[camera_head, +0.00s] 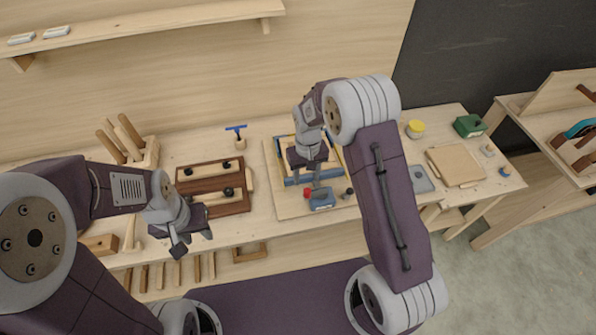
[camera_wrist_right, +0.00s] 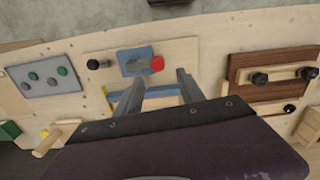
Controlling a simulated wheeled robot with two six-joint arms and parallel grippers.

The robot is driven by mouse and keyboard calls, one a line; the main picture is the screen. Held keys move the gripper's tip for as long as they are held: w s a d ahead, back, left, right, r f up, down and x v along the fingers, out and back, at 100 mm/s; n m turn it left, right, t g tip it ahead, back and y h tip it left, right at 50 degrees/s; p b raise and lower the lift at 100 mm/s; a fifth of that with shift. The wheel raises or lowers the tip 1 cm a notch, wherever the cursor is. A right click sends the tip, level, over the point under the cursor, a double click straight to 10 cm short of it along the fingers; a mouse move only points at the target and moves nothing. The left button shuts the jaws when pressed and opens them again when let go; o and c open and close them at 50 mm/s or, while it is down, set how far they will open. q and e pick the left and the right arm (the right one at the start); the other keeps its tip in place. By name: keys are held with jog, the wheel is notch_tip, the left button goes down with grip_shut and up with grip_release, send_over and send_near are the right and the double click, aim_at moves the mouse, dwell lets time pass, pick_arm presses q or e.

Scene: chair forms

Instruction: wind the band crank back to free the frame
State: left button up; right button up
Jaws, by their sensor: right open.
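The band crank's blue block (camera_head: 321,199) with its red knob (camera_head: 308,191) sits at the front of a pale board (camera_head: 285,207). The right wrist view shows the blue block (camera_wrist_right: 133,62) and red knob (camera_wrist_right: 157,63) just beyond my fingertips. Behind it lies the frame with a blue band (camera_head: 290,181), partly hidden by my right gripper. My right gripper (camera_head: 316,182) hangs over the frame, open and empty, with its fingers apart in the wrist view (camera_wrist_right: 160,77). My left gripper (camera_head: 194,245) is open and empty in front of the brown fixture, at the bench's front edge.
A brown wooden fixture (camera_head: 202,204) with black knobs lies left of the board. A tool block (camera_head: 147,154), a blue-handled tool (camera_head: 238,135), a yellow-topped can (camera_head: 415,129), a green box (camera_head: 468,126) and a grey plate (camera_head: 420,179) also stand on the bench.

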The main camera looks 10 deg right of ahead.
aim_at(307, 190)
jog(key=shift+s+d, duration=0.5)
jog(key=f+p, duration=0.1)
jog(key=f, duration=0.1)
jog(key=f+p, duration=0.1)
jog(key=f, duration=0.4)
jog(key=shift+w+a+f+p, duration=0.3)
jog(key=shift+w+a+p, duration=0.05)
jog(key=shift+p, duration=0.05)
jog(key=shift+d+f, duration=0.1)
jog(key=shift+f, duration=0.3)
jog(key=shift+s+d+f, duration=0.1)
jog(key=shift+s+f, duration=0.1)
jog(key=shift+f, duration=0.05)
jog(key=shift+w, duration=0.1)
jog(key=c, duration=0.7)
pick_arm(q)
jog(key=r, duration=0.3)
jog(key=shift+s+d+r, duration=0.2)
jog(key=shift+s+d, duration=0.05)
jog(key=shift+d, duration=0.05)
pick_arm(e)
grip_shut()
